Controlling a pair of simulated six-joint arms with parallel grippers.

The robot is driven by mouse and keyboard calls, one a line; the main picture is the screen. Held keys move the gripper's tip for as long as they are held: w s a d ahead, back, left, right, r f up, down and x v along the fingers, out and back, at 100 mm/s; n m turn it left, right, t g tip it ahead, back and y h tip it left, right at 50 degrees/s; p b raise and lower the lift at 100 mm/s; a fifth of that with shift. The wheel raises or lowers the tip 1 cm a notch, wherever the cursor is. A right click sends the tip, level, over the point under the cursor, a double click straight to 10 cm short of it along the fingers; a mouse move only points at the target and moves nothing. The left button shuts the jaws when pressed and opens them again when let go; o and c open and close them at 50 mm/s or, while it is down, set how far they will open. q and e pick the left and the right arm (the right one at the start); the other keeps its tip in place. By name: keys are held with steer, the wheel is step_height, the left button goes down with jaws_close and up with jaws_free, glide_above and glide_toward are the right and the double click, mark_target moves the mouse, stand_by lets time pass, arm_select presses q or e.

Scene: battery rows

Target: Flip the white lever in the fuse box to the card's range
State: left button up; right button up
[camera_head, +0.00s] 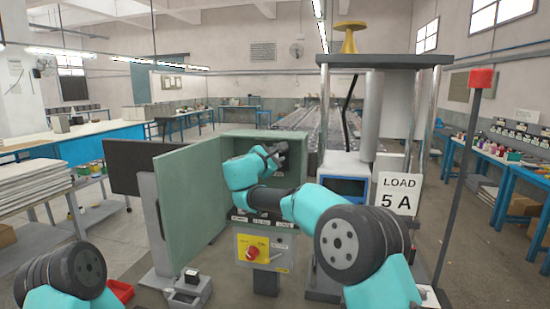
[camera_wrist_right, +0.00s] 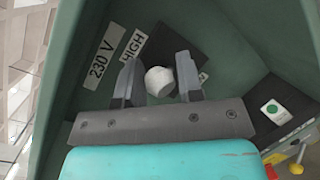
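The green fuse box (camera_head: 291,181) stands open on a stand in the head view. My right gripper (camera_head: 272,154) reaches into it. In the right wrist view, the rounded white lever (camera_wrist_right: 160,82) shows between the two spread fingers of my right gripper (camera_wrist_right: 157,82); I cannot tell whether they touch it. Behind it is a dark plate (camera_wrist_right: 178,40) with a HIGH label (camera_wrist_right: 133,44); another label is mostly hidden by the right finger. The white card (camera_head: 398,194) reads "LOAD 5 A". My left gripper is out of view.
The box's open door (camera_head: 190,198) stands on the left. A yellow panel with a red knob (camera_head: 253,253) is below the box. A 230 V label (camera_wrist_right: 101,58) and a green button (camera_wrist_right: 272,109) are inside. A red-topped post (camera_head: 481,78) stands at right.

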steer(key=c, duration=0.5)
steer(key=shift+f, duration=0.2)
steer(key=t+h, duration=0.1)
steer(key=f+m+t+h, duration=0.1)
steer(key=shift+s+f+t, duration=0.2)
steer(key=shift+s+t, duration=0.05)
steer(key=shift+t, duration=0.05)
steer(key=shift+s+a+f+m+t+h, duration=0.1)
steer(key=shift+f+m+t+h, duration=0.35)
steer(key=shift+m+h, duration=0.25)
steer(key=shift+f+m+t+h, duration=0.3)
steer(key=shift+m+t+h, duration=0.2)
steer(key=shift+h, duration=0.3)
steer(key=o, duration=0.9)
steer(key=shift+a, duration=0.1)
